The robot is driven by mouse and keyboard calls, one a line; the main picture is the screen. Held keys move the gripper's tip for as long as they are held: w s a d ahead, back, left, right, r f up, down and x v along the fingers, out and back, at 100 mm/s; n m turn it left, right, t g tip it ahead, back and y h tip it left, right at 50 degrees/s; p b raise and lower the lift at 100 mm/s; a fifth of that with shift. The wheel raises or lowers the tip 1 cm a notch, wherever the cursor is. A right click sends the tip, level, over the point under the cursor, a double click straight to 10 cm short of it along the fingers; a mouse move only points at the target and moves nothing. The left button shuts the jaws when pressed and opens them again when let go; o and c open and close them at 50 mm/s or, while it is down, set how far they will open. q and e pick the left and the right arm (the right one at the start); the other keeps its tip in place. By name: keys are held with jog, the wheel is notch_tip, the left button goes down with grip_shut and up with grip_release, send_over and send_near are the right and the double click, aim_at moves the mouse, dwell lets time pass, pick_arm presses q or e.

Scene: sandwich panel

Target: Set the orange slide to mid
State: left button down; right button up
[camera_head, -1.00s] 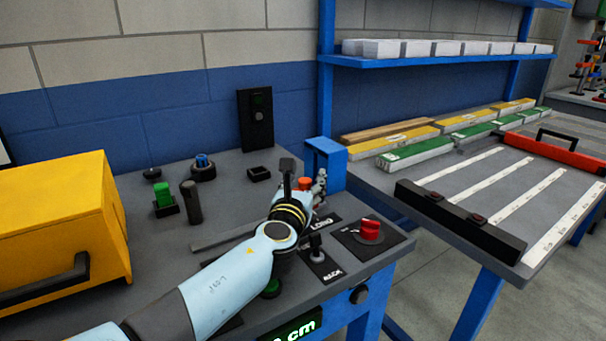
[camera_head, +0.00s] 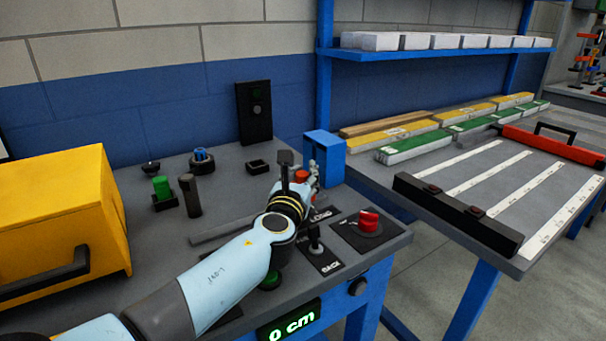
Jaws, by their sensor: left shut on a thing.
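A long grey bar (camera_head: 222,229) lies on the panel to the left of my wrist. My right gripper is not in view.
A display (camera_head: 290,319) reads 0 cm. A yellow box (camera_head: 60,205) stands left. Green and blue-topped controls stand behind my arm.

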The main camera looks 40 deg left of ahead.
pick_arm(q)
jog(key=shift+s+f, duration=0.1)
jog(key=shift+f, duration=0.1)
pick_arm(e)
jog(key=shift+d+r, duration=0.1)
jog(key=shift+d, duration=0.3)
pick_arm(q)
jog(key=s+a, duration=0.1)
jog(key=s, duration=0.2)
jog(key=s+a, duration=0.1)
jog(key=s, duration=0.2)
jog(key=s+a+p, duration=0.1)
jog(key=s, duration=0.2)
jog(key=shift+s+a+f, duration=0.1)
jog(key=shift+s+a, duration=0.05)
jog(key=shift+a, duration=0.2)
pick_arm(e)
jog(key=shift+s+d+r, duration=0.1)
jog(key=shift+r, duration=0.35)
pick_arm(q)
jog(key=c, duration=1.6)
grip_release()
jog(key=shift+d, duration=0.1)
jog(key=shift+o, duration=1.2)
jog(key=shift+d, duration=0.2)
jog(key=shift+o, duration=1.7)
jog(key=shift+r, duration=0.2)
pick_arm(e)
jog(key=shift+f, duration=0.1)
